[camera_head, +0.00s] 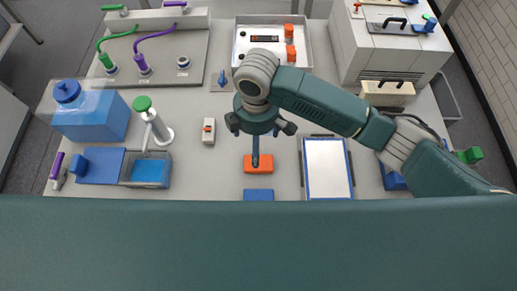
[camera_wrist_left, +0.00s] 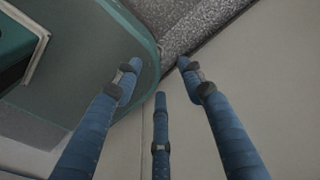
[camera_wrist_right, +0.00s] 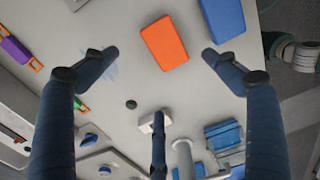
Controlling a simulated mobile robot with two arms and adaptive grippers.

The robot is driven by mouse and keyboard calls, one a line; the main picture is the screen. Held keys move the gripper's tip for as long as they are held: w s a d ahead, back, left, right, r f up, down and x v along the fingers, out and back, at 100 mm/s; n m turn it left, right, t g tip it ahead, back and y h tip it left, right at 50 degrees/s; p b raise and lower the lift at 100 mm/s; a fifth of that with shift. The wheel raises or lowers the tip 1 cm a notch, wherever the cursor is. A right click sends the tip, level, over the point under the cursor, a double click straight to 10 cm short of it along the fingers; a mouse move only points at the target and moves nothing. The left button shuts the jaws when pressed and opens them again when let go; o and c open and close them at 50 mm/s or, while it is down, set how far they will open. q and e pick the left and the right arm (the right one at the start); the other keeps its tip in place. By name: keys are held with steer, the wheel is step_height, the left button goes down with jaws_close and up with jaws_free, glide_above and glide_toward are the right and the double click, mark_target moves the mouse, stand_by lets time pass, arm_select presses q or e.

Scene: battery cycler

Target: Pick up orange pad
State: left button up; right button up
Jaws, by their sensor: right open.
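The orange pad (camera_head: 258,168) lies flat on the bench in the head view, with a blue pad (camera_head: 258,194) just in front of it. My right gripper (camera_head: 258,135) is above the orange pad, fingers spread and empty; one finger overlaps the pad in this view. In the right wrist view the orange pad (camera_wrist_right: 165,43) lies beyond the open fingers (camera_wrist_right: 160,72), between the two side fingertips, and the blue pad (camera_wrist_right: 222,18) is to its right. No contact is visible. My left gripper (camera_wrist_left: 160,78) shows only in the left wrist view, fingers apart and empty, away from the pads.
A white board with a blue frame (camera_head: 327,168) lies right of the pads. A blue tank (camera_head: 90,120), an open blue box (camera_head: 150,171) and a stand with a green top (camera_head: 142,104) are farther left.

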mark_target(266, 166)
steer(key=shift+w+d+f, duration=0.1)
steer(key=shift+d+f, duration=0.1)
steer(key=shift+f, duration=0.05)
steer(key=f, duration=0.4)
steer(key=shift+s+p, duration=0.35)
steer(key=shift+f, duration=0.35)
step_height(266, 166, down, 5)
steer(key=shift+d+r+p, duration=0.1)
steer(key=shift+d+p, duration=0.05)
steer(key=shift+p, duration=0.65)
steer(key=shift+c, duration=0.5)
arm_select(q)
steer(key=s+r, duration=0.2)
steer(key=shift+s+a, duration=0.2)
steer(key=shift+s, duration=0.15)
arm_select(e)
steer(key=c, duration=1.2)
